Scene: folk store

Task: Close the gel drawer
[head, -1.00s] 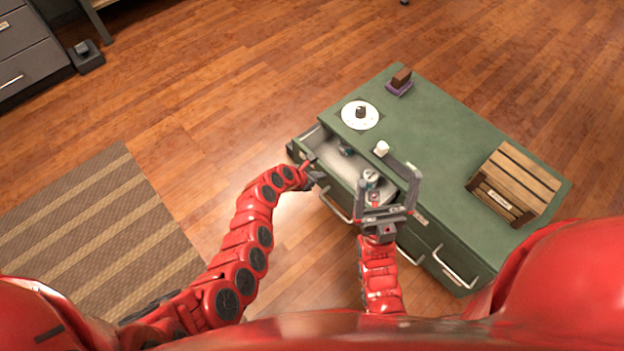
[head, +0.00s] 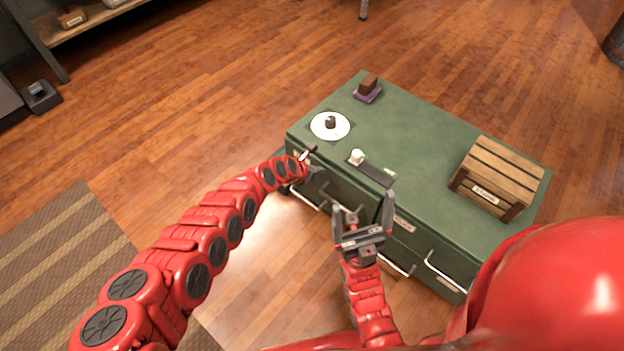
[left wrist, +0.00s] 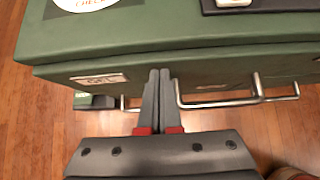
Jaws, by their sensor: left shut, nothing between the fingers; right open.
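The gel drawer (left wrist: 210,72) has a green front with a GEL label (left wrist: 100,79) in the left wrist view. In the head view its front (head: 340,184) sits close against the green cabinet (head: 420,130), and its inside does not show. I cannot tell whether a small gap is left. My left gripper (left wrist: 158,72) is shut and empty, its fingertips at the drawer front, right of the label. In the head view my left gripper (head: 314,172) is at the cabinet's left front. My right gripper (head: 362,203) is open and empty before the cabinet front.
On the cabinet top are a white round disc (head: 330,125), a small white item (head: 356,157) on a dark strip, a brown block (head: 369,83) on a purple base and a wooden crate (head: 508,170). Metal handles (head: 446,272) stick out in front. Wood floor lies open around.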

